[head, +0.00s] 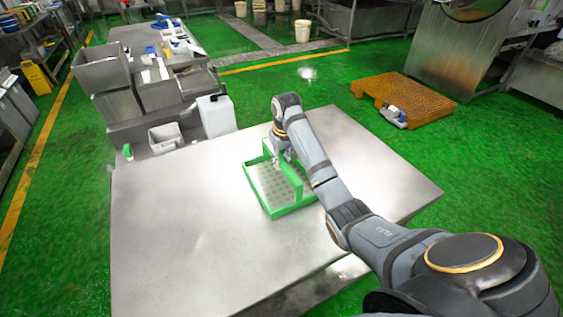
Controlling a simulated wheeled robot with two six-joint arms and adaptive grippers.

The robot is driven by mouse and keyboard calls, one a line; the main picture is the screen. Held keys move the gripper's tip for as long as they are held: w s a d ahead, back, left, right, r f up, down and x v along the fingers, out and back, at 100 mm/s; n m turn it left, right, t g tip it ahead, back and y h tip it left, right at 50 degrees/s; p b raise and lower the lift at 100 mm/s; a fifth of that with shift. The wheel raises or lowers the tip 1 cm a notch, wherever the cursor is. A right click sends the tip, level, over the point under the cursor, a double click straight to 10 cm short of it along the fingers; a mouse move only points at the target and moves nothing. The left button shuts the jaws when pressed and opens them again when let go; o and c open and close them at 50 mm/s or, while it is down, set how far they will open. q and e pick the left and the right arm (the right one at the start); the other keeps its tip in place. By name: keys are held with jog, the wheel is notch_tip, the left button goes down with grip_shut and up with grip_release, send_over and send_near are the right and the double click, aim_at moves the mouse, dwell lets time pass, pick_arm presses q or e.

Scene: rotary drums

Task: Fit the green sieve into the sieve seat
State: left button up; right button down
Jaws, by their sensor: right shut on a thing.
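The green sieve (277,186) is a square tray with a perforated light base, green rim walls and an upright green handle part at its back. It is at the middle of the steel table (190,225), and I cannot tell whether it rests on the table or hangs just above it. My right gripper (283,157) reaches down from above and is shut on the sieve's raised green part. The fingertips are small and partly hidden by the arm. I cannot make out the sieve seat. My left gripper is not in view.
A white jerry can (216,115) and a small grey bin (165,137) stand beyond the table's far left edge, near steel tubs (104,72). An orange pallet (405,96) lies on the green floor at the back right. The table's left half is bare.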

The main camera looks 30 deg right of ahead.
jog(key=shift+w+f, duration=0.1)
jog(key=shift+f, duration=0.25)
jog(key=c, duration=1.1)
grip_release()
jog(key=shift+c, duration=0.2)
notch_tip(320, 180, up, 3)
jog(key=shift+f, duration=0.1)
notch_tip(320, 180, up, 9)
jog(key=s+p, duration=0.1)
jog(key=p, duration=0.7)
jog(key=shift+s, duration=0.3)
